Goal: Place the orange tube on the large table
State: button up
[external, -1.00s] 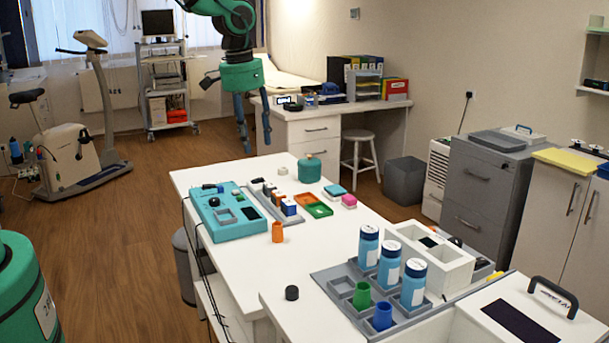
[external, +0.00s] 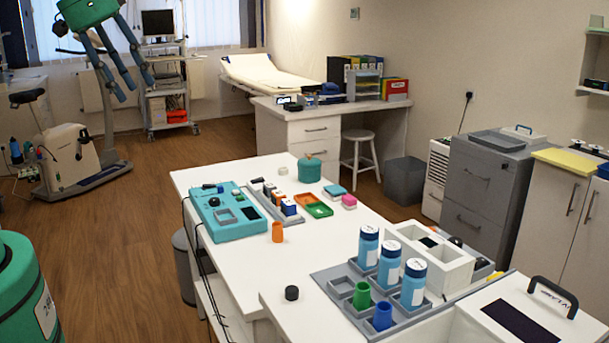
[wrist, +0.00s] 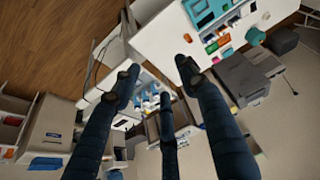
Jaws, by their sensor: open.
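The orange tube (external: 277,232) stands upright on the white large table (external: 250,265), in front of the turquoise device. It also shows as a small orange spot in the wrist view (wrist: 187,38). My gripper (external: 125,88) is at the upper left of the external view, high in the air, with its fingers spread open and empty. It is far from the tube and not over the table. In the wrist view the dark blue fingers (wrist: 160,85) are apart with nothing between them.
A turquoise device (external: 228,208), a grey rack (external: 262,200) and a green pot (external: 309,168) stand on the table. A grey tray (external: 335,284) at the front holds blue-capped bottles, a green cup (external: 362,295) and a blue cup (external: 382,316).

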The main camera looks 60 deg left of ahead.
jog(key=s+d+t, duration=0.1)
jog(key=s, duration=0.8)
jog(key=shift+s+f+m, duration=0.35)
jog(key=shift+s+m, duration=0.05)
jog(key=shift+f, duration=0.1)
